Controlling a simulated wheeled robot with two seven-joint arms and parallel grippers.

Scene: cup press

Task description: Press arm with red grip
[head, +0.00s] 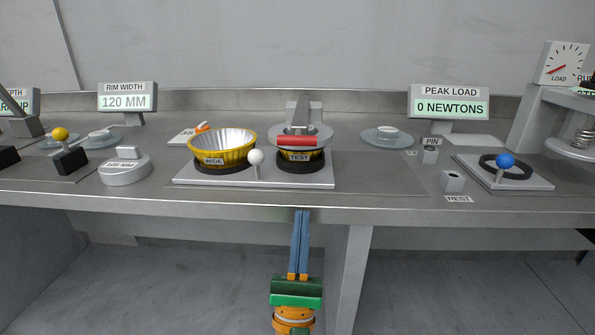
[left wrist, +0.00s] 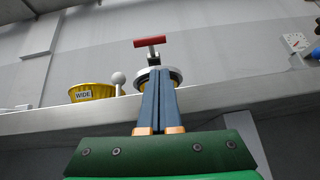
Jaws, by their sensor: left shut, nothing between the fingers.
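The red grip (head: 295,141) is a short horizontal bar on the front of a grey press arm (head: 302,110). The arm has a round grey plate (head: 317,135) over a yellow cup labelled TEST (head: 299,160). The red grip also shows in the left wrist view (left wrist: 150,41), above the fingertips. My left gripper (head: 301,212) is shut and empty. Its blue fingers point up at the bench's front edge, below and in front of the TEST cup, apart from the red grip. My right gripper is not in view.
A wider yellow cup labelled WIDE (head: 223,149) and a white-ball lever (head: 256,157) share the grey base plate (head: 215,182). The PEAK LOAD display (head: 450,106) reads 0 NEWTONS. A blue-ball lever (head: 506,160) stands at right. The bench edge (head: 400,208) lies in front.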

